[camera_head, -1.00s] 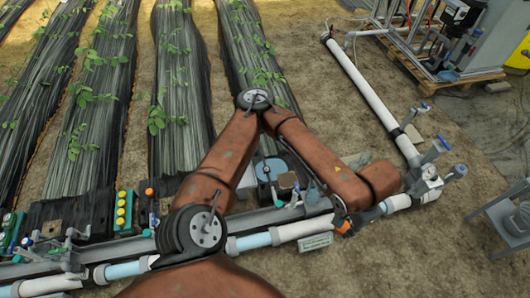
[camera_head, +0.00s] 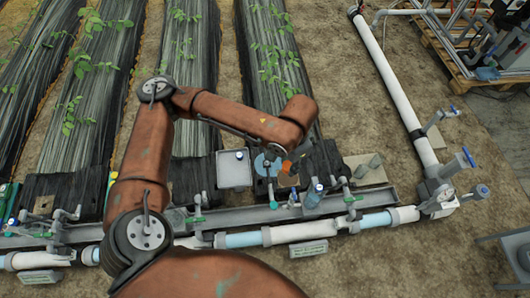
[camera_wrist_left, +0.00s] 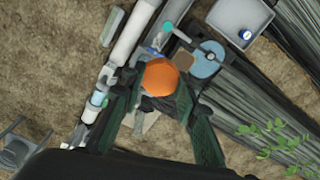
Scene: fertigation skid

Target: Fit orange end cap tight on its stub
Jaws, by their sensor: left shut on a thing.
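The orange end cap (camera_wrist_left: 159,77) is round and sits between the dark green fingers of my left gripper (camera_wrist_left: 160,98) in the left wrist view. In the head view my left gripper (camera_head: 293,158) is shut on the cap (camera_head: 287,166), a small orange spot, near the blue disc (camera_head: 262,166) and the brown block (camera_head: 288,180). The cap appears raised, but I cannot tell its exact height. I cannot pick out the cap's stub with certainty. My right gripper is not in view.
The white and pale blue pipe (camera_head: 305,231) runs along the front, beside a grey channel with green-handled valves. A grey tray (camera_head: 234,182) lies left of the disc. A blue-capped fitting (camera_head: 314,196) stands close to the gripper.

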